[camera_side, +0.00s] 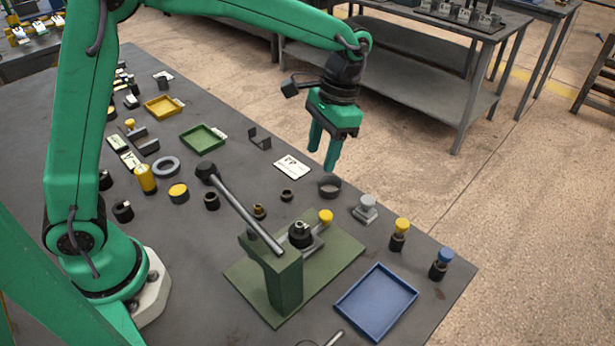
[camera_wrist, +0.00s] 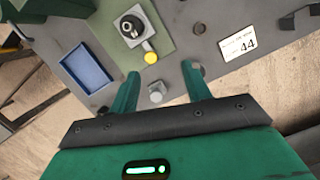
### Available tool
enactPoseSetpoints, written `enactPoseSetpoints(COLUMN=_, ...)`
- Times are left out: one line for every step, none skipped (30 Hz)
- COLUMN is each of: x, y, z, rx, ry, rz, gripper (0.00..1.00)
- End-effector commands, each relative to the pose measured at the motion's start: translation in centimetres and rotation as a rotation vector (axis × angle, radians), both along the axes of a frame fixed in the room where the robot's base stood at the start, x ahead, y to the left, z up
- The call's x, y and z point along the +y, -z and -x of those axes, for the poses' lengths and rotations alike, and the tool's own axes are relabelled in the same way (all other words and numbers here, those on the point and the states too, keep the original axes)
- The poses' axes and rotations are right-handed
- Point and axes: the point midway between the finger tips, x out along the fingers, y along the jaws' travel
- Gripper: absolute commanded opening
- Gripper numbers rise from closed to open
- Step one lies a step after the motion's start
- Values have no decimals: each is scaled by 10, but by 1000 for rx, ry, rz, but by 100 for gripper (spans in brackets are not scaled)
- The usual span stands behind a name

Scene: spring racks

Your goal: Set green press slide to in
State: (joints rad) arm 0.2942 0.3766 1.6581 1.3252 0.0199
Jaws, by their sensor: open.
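The green press stands on a flat green base plate (camera_side: 243,278), with an upright post (camera_side: 284,285) and a long grey lever (camera_side: 245,215) ending in a black ball. Its slide carries a dark round holder (camera_side: 300,235) and ends in a yellow knob (camera_side: 325,216). The holder is beside the post, on the knob side. The slide also shows in the wrist view, with its yellow knob (camera_wrist: 151,57) pointing towards my gripper. My gripper (camera_side: 322,157) is open and empty, high above the table beyond the knob. Its fingertips (camera_wrist: 160,71) touch nothing.
A grey-knobbed block (camera_side: 365,210) stands right of the press, with yellow-topped (camera_side: 399,236) and blue-topped (camera_side: 440,263) pieces further right. A blue tray (camera_side: 376,302) lies beside the base plate. A dark ring (camera_side: 329,187) and white card (camera_side: 292,167) lie behind the press.

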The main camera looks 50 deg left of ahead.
Motion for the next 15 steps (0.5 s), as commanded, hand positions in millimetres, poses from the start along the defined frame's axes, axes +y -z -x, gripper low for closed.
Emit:
enactPoseSetpoints(x=-7, y=10, z=-5, rx=27, ry=12, rz=-8, gripper=48)
enactPoseSetpoints(x=-10, y=15, z=-7, rx=40, ry=18, rz=-12, gripper=48)
enactPoseSetpoints(x=-15, y=22, z=-10, rx=58, ry=27, rz=-18, gripper=48)
enactPoseSetpoints(x=-18, y=27, z=-11, rx=72, ry=33, rz=-22, gripper=48)
enactPoseSetpoints(x=-21, y=31, z=-13, rx=83, ry=39, rz=-26, gripper=48)
enactPoseSetpoints(x=-25, y=37, z=-15, rx=98, ry=45, rz=-31, gripper=48)
enactPoseSetpoints(x=-27, y=41, z=-17, rx=109, ry=50, rz=-35, gripper=48)
enactPoseSetpoints(x=-30, y=45, z=-18, rx=120, ry=55, rz=-39, gripper=48)
enactPoseSetpoints(x=-33, y=50, z=-19, rx=130, ry=61, rz=-42, gripper=48)
enactPoseSetpoints(x=-35, y=53, z=-20, rx=139, ry=64, rz=-45, gripper=48)
enactPoseSetpoints(x=-36, y=56, z=-21, rx=144, ry=67, rz=-47, gripper=48)
enactPoseSetpoints(x=-38, y=59, z=-21, rx=152, ry=71, rz=-50, gripper=48)
enactPoseSetpoints(x=-39, y=61, z=-21, rx=157, ry=73, rz=-52, gripper=48)
enactPoseSetpoints(x=-40, y=62, z=-22, rx=160, ry=74, rz=-53, gripper=48)
enactPoseSetpoints(x=-41, y=63, z=-22, rx=163, ry=76, rz=-54, gripper=48)
